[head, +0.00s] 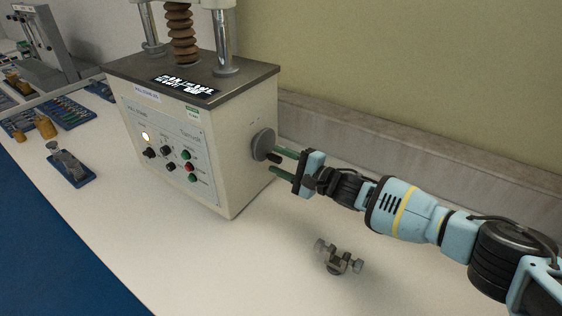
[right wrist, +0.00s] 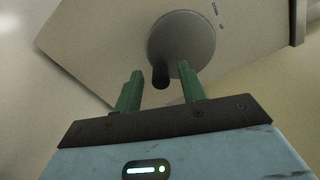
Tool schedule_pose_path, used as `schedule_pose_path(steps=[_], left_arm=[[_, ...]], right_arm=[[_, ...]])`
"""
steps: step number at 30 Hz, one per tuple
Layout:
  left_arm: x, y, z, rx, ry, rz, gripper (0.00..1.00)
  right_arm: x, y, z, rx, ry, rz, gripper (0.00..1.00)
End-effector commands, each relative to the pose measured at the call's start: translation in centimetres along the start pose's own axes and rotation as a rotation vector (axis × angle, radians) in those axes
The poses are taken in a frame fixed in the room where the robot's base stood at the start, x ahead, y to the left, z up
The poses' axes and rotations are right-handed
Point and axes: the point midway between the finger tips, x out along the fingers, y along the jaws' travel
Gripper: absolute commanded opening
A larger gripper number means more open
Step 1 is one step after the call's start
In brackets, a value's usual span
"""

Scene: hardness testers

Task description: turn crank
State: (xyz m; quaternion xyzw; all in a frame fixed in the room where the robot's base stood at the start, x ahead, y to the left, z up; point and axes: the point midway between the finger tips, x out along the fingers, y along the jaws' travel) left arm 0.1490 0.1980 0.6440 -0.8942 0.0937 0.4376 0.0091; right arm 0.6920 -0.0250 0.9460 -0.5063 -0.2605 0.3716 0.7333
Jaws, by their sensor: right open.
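The crank is a grey disc (head: 262,144) with a short dark handle knob (head: 274,157) on the right side of the cream hardness tester (head: 240,165). In the right wrist view the disc (right wrist: 184,42) fills the top middle and its dark knob (right wrist: 160,76) sticks out toward me. My right gripper (head: 276,161) is open, its green fingers pointing at the disc with the knob between or just beyond their tips. In the right wrist view the fingers (right wrist: 163,82) are apart; I cannot tell whether they touch the knob. My left gripper is not in view.
A small metal clamp-like part (head: 338,258) lies on the white bench (head: 225,265) below my right arm. A wall ledge (head: 400,160) runs behind the arm. Tool trays (head: 72,112) and another tester (head: 45,50) stand at the left. The bench front is mostly clear.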

Motion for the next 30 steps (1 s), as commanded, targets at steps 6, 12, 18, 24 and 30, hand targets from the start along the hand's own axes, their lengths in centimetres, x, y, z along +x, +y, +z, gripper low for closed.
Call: schedule_pose_path(steps=[6,12,18,24,30], left_arm=[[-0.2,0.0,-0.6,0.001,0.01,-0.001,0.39],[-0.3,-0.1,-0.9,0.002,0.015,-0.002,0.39],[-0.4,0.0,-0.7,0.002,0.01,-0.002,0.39],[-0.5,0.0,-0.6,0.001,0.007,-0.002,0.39],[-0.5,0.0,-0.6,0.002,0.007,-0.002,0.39]], right_arm=[[-2.5,-0.2,-0.1,0.0,0.002,-0.001,0.41],[-5.5,-0.1,0.0,0.0,0.002,0.0,0.41],[-7.4,0.0,0.0,0.0,0.001,0.001,0.41],[-7.7,0.0,0.0,0.0,0.0,0.0,0.41],[-7.7,0.0,0.0,0.0,0.001,0.0,0.41]])
